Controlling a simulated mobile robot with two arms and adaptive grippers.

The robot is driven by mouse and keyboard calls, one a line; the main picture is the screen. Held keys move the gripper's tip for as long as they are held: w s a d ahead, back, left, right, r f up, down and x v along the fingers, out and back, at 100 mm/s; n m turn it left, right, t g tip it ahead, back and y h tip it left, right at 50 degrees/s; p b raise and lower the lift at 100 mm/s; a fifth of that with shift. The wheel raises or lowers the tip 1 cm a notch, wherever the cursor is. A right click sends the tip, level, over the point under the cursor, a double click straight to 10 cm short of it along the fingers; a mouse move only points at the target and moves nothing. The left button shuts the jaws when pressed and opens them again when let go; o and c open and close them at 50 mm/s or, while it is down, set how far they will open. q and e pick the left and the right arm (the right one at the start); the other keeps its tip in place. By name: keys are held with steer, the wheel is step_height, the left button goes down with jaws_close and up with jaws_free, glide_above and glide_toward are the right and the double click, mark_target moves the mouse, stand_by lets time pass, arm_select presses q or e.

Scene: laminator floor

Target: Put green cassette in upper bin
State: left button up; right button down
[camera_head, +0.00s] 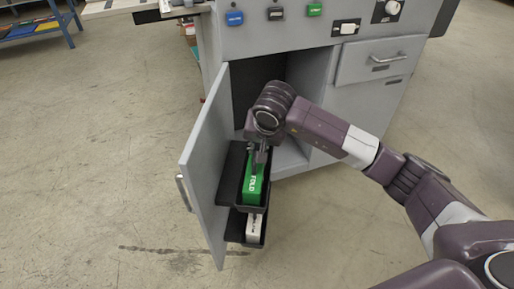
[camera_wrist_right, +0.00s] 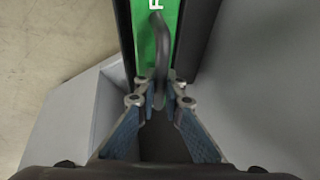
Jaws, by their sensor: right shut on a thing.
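The green cassette (camera_head: 254,187), with white lettering, sits in the black upper bin (camera_head: 233,169) on the inner side of the open cabinet door. My right gripper (camera_head: 260,158) reaches down over the cassette's far end. In the right wrist view the gripper (camera_wrist_right: 160,92) is shut on the cassette's dark curved handle, and the green body (camera_wrist_right: 153,40) shows beyond the fingertips. I cannot tell whether the cassette rests on the bin floor. My left gripper is in neither view.
The grey door (camera_head: 207,165) stands open, with its handle on the outside. A lower bin (camera_head: 236,226) holds a white cassette (camera_head: 253,228). The cabinet has a drawer (camera_head: 375,62) at right and several coloured controls above.

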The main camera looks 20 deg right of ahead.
steer(key=shift+s+f, duration=0.1)
steer(key=shift+f, duration=0.1)
steer(key=c, duration=2)
jaws_free()
steer(key=shift+o, duration=0.2)
